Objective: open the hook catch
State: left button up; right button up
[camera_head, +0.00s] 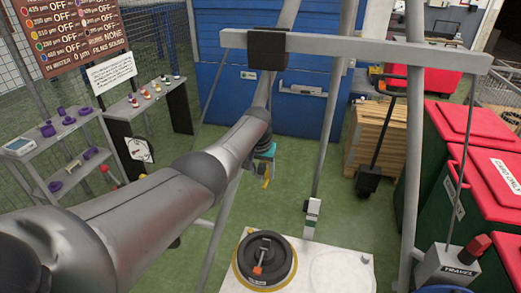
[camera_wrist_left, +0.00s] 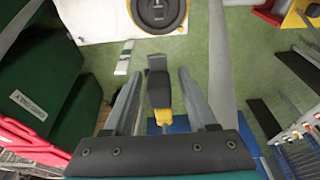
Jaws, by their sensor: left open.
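A dark block with a yellow hook-like part, which looks like the hook catch, shows in the left wrist view (camera_wrist_left: 159,90). It lies between the two fingers of my left gripper (camera_wrist_left: 157,82), with gaps on both sides. My left gripper is open, and I see no finger touching the block. In the head view the yellow part (camera_head: 266,181) hangs beside the teal hand of my left gripper (camera_head: 264,157), whose fingers are mostly hidden. Whether the catch is open or closed I cannot tell. My right gripper is not in view.
A grey overhead beam (camera_head: 365,47) on slanted legs spans the space. Below stands a white plate (camera_head: 345,275) with a round dark disc (camera_head: 265,258). Red-lidded green bins (camera_head: 450,190) are at the right, shelves (camera_head: 65,155) at the left. Green floor lies between.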

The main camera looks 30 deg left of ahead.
aim_at(259, 178)
pick_arm(q)
jog(key=shift+p+v, duration=0.7)
jog(key=shift+v, duration=0.45)
jog(key=v, duration=1.2)
jog(key=s+d+f+m+b, duration=0.1)
jog(key=s+f+b, duration=0.35)
jog(key=f, duration=1.15)
jog(key=s+d+f+g+b, duration=0.15)
jog(key=s+f+b, duration=0.35)
jog(key=f, duration=1.1)
jog(key=s+d+f+m+b, duration=0.1)
jog(key=s+d+f+b, duration=0.15)
jog(key=s+f, duration=0.9)
jog(key=s+d+f+m+b, duration=0.1)
jog(key=s+d+f+b, duration=0.1)
jog(key=s+f, duration=0.8)
jog(key=s+d+f+m+b, duration=0.1)
jog(key=s+f+b, duration=0.4)
jog(key=s+f, duration=0.5)
jog(key=s+d+f+m+b, duration=0.1)
jog(key=s+d+f+b, duration=0.3)
jog(key=s+f, duration=0.6)
jog(key=shift+s+h, duration=0.15)
jog(key=shift+h, duration=0.15)
